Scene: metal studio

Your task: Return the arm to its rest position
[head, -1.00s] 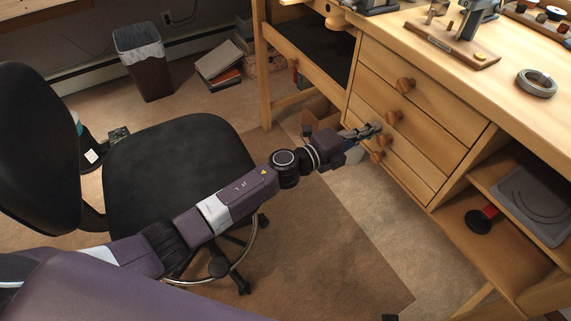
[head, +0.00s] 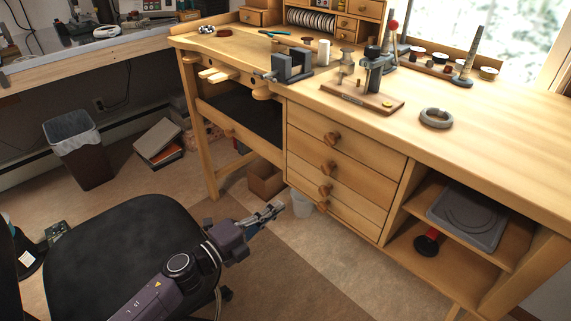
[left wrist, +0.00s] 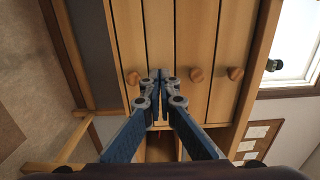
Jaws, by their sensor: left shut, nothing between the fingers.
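My left gripper (head: 272,212) is in the lower middle of the head view, in front of the wooden workbench's drawers and apart from them. Its purple arm comes in from the lower left, over the black chair. In the left wrist view, the gripper (left wrist: 160,76) has its two blue-grey fingers brought together at the tips, with nothing between them. The drawer fronts (left wrist: 190,35) with round wooden knobs show beyond the fingers. My right gripper is not in the head view.
The black chair seat (head: 120,250) stands under my left arm. The workbench top (head: 480,120) carries a vise (head: 290,66) and other tools. The drawers (head: 345,150) look closed. A bin (head: 82,155) stands at the left.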

